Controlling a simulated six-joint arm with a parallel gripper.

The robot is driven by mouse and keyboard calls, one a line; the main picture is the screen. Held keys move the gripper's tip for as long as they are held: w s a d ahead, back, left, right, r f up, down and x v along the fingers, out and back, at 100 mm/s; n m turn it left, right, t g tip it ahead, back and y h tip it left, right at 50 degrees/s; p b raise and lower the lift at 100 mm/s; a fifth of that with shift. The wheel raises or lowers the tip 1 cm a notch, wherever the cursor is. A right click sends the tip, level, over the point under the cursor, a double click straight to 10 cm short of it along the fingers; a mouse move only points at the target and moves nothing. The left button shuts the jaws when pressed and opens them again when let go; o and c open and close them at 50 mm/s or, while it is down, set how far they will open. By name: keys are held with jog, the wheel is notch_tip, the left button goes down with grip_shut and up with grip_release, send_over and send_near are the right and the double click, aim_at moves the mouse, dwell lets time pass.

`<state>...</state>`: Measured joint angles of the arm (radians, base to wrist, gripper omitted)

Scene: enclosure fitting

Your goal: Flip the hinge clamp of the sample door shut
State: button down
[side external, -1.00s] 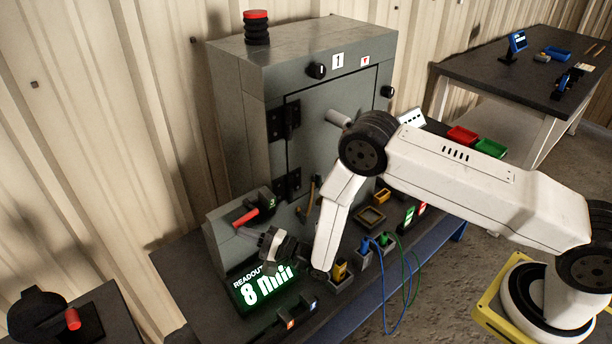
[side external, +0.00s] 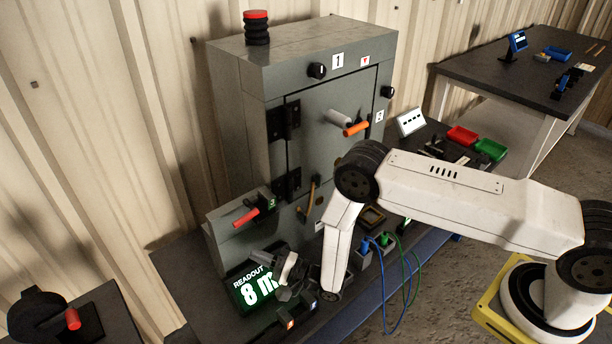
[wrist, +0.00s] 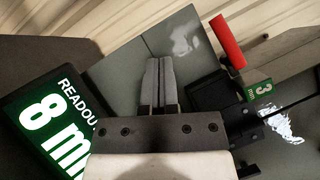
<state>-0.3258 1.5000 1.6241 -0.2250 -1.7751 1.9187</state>
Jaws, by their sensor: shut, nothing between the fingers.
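A clamp with a red handle (side external: 246,217) is on the low grey housing left of the large grey cabinet (side external: 240,100). Beside it is a green label with a 3 (wrist: 263,90). In the wrist view its red handle (wrist: 228,42) slants up from a black base right of my fingers. A second clamp with an orange handle (side external: 355,129) shows on the large cabinet door (side external: 330,170). I cannot tell from the labels which is the hinge clamp.
The lit readout (side external: 255,288) is close beside my gripper, and also shows in the wrist view (wrist: 50,120). Blue and green cables (side external: 405,285) loop over the bench front. Red (side external: 462,136) and green (side external: 491,149) trays stand further right.

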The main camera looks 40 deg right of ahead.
jog(key=s+f, duration=0.4)
jog(key=s, duration=0.2)
jog(key=shift+d, duration=0.2)
